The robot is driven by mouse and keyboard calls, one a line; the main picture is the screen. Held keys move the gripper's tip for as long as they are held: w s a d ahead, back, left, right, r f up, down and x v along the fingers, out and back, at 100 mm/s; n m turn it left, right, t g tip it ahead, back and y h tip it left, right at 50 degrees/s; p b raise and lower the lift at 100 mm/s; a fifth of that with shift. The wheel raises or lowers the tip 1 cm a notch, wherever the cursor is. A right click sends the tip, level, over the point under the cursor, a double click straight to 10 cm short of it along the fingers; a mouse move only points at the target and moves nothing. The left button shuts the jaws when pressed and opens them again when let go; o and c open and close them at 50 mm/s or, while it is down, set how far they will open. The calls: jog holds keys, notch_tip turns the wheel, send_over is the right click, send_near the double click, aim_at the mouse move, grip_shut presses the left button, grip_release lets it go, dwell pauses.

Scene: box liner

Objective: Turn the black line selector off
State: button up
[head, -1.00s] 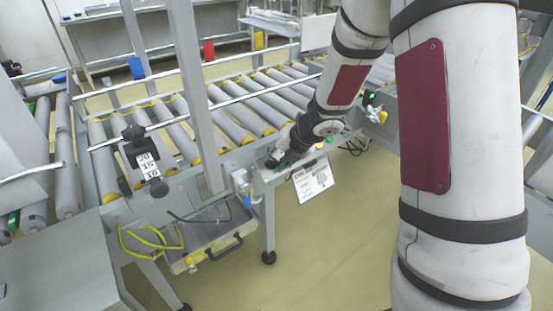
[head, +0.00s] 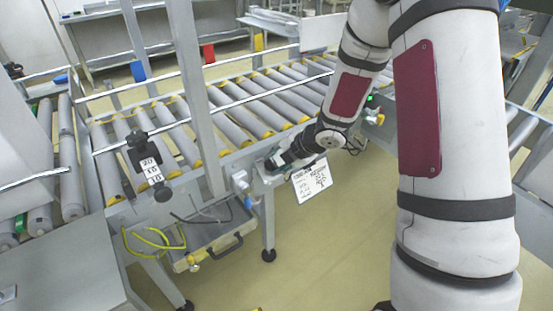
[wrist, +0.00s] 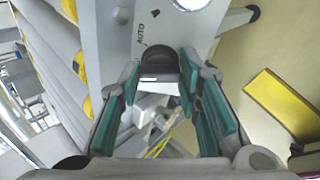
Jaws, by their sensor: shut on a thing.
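The black line selector (wrist: 188,57) is a dark round knob on a light grey panel (wrist: 115,35) in the wrist view. The word AUTO and small markings are printed beside it. My gripper (wrist: 163,80) has its green-padded fingers on either side of the knob and is shut on it. The white pointer mark on the knob is partly hidden, so its exact setting is hard to read. In the head view my gripper (head: 275,162) is at the conveyor's front edge, and it hides the selector.
A roller conveyor (head: 235,120) runs behind the panel. A white label sheet (head: 312,180) hangs beside my gripper. A grey upright post (head: 190,80) stands to the left. A tray with cables (head: 210,240) is below left.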

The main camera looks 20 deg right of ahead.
jog(key=shift+m, duration=0.9)
jog(key=o, duration=1.1)
jog(key=shift+o, duration=0.2)
